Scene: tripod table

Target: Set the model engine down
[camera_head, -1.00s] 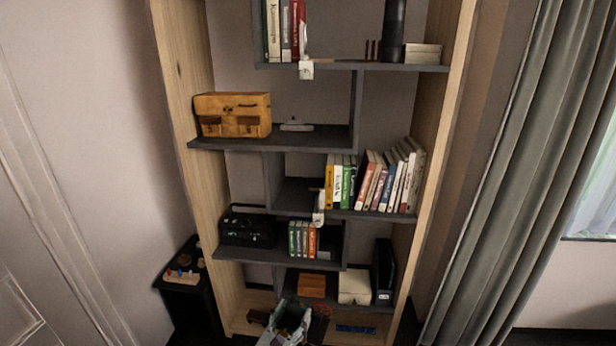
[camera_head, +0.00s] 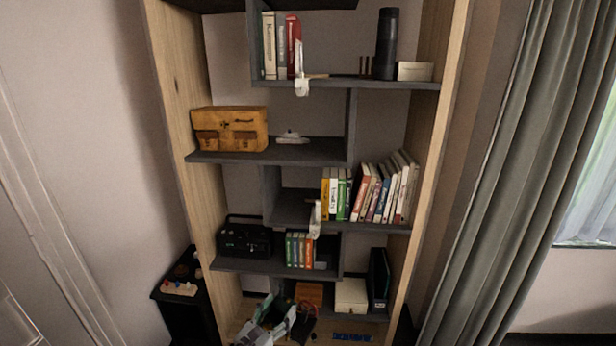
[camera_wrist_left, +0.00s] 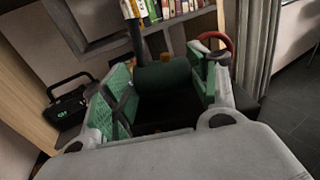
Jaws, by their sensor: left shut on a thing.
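The model engine (camera_wrist_left: 165,82) shows in the left wrist view, with a dark green boiler, a black chimney and a red wheel. My left gripper (camera_wrist_left: 163,98) is shut on it, with green-padded fingers on either side. In the head view, my left gripper (camera_head: 276,318) is at the bottom edge, in front of the bookcase's lowest part. A small red and dark part of the engine (camera_head: 306,313) shows just right of the fingers. The gripper and arm hide the rest, and I cannot tell whether its base touches anything. My right gripper is not in view.
The tall bookcase (camera_head: 180,95) has dark staggered shelves. A black radio (camera_head: 244,240) and several books (camera_head: 299,250) stand above the gripper. An orange-brown box (camera_head: 309,294), a white box (camera_head: 351,295) and a black binder (camera_head: 378,280) stand low down. A black side stand (camera_head: 185,315) is at left.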

